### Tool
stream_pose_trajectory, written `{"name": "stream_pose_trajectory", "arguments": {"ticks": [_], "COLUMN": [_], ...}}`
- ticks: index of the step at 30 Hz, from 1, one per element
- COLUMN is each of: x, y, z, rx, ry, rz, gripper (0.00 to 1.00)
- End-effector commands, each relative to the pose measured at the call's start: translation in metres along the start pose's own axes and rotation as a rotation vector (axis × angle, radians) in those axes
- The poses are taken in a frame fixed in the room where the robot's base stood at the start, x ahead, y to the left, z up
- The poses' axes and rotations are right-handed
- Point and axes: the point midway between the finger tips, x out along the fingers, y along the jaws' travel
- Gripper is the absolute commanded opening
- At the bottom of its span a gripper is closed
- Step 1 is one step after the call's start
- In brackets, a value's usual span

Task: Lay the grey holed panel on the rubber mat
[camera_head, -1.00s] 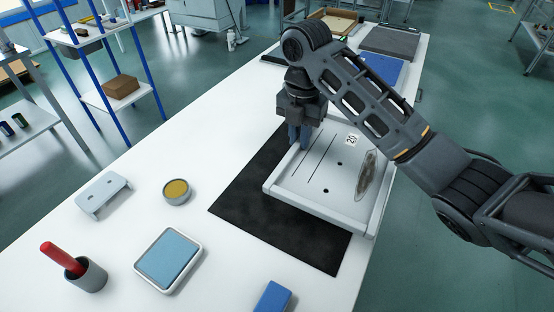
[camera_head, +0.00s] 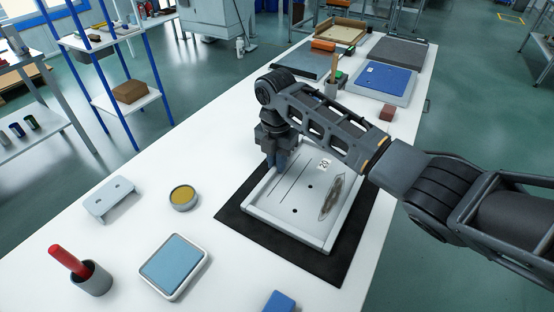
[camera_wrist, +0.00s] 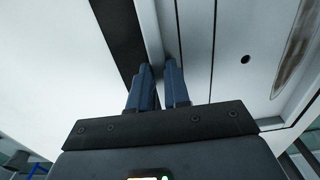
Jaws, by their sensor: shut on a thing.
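The grey holed panel (camera_head: 288,209) is a shallow tray-like plate with raised edges, holes, slots, a label marked 20 and a brown smudge. It lies over the black rubber mat (camera_head: 240,222), whose dark border shows on the left, front and right. I cannot tell whether the panel touches the mat. My gripper (camera_head: 278,166) is at the panel's far left edge, shut on its raised rim. In the wrist view the blue fingers (camera_wrist: 160,75) close on that rim, with the mat's dark strip beside it.
A blue-topped tray (camera_head: 174,262), a yellow-topped tin (camera_head: 183,196), a grey bracket (camera_head: 110,198) and a cup with a red handle (camera_head: 90,278) stand to the left. A blue block (camera_head: 279,301) is at the front. Trays and a reddish block (camera_head: 386,112) sit beyond.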

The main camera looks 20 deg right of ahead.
Motion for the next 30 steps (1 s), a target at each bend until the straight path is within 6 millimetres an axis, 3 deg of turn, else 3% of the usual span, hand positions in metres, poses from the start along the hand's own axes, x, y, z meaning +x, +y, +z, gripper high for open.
{"name": "stream_pose_trajectory", "arguments": {"ticks": [8,9,17,25,30], "x": [0.002,0.003,0.002,0.000,-0.016], "y": [0.000,0.000,0.000,0.000,0.001], "z": [0.000,0.000,0.000,0.000,0.001], "rx": [0.000,0.000,0.000,0.000,0.000], "ry": [0.000,0.000,0.000,0.000,-0.001], "rz": [0.000,0.000,0.000,0.000,0.003], "gripper": [0.00,0.18,0.42,0.42,0.42]}}
